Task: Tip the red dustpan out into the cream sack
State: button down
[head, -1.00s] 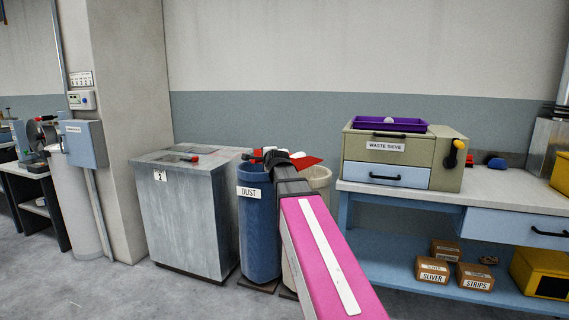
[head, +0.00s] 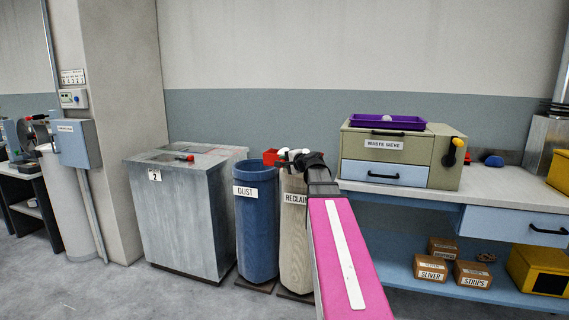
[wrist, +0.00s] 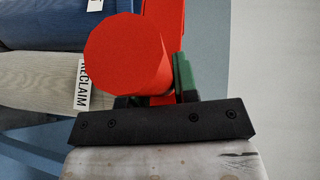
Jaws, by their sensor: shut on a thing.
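The cream sack (head: 296,240), labelled RECLAIM, stands upright between the blue DUST sack and the bench; it also shows at the left of the wrist view (wrist: 35,92). My gripper (head: 291,156) is above its mouth and shut on the red dustpan (head: 270,156). In the wrist view the dustpan's round red handle end (wrist: 127,55) fills the space before the gripper (wrist: 155,98). Part of the red pan shows behind it. The pan's inside and any contents are hidden, and the arm hides part of the sack mouth.
The blue DUST sack (head: 257,235) stands close on the left, beside a grey metal bin (head: 180,220). On the right, a bench (head: 490,178) carries a waste sieve box (head: 400,155) with a purple tray (head: 365,123). Boxes sit on its lower shelf.

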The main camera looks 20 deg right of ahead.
jog(key=shift+w+d+r+m+g, duration=0.55)
jog(key=shift+w+d+r, duration=0.1)
jog(key=shift+w+r, duration=0.25)
jog(key=shift+w+d+r+m+g, duration=0.5)
jog(key=shift+w+d+r, duration=0.2)
jog(key=shift+w, duration=0.35)
jog(key=shift+w+d+r+m+g, duration=0.45)
jog(key=shift+w+d+r+m, duration=0.15)
jog(key=shift+w+r, duration=0.35)
jog(key=w+d+r+m+g+y, duration=0.1)
jog(key=w+d+r+m+g, duration=0.1)
jog(key=w, duration=0.3)
jog(key=w+d+r+m+g+y, duration=0.1)
jog(key=w+d+r+g, duration=0.1)
jog(key=w+d+r, duration=0.1)
jog(key=shift+w+d+r+m, duration=0.3)
jog(key=shift+w+d+m, duration=0.05)
jog(key=shift+w+d, duration=0.5)
dwell(1.1)
notch_tip(320, 180, up, 8)
jog(key=n+t+h, duration=0.2)
jog(key=n+t, duration=0.4)
dwell(0.4)
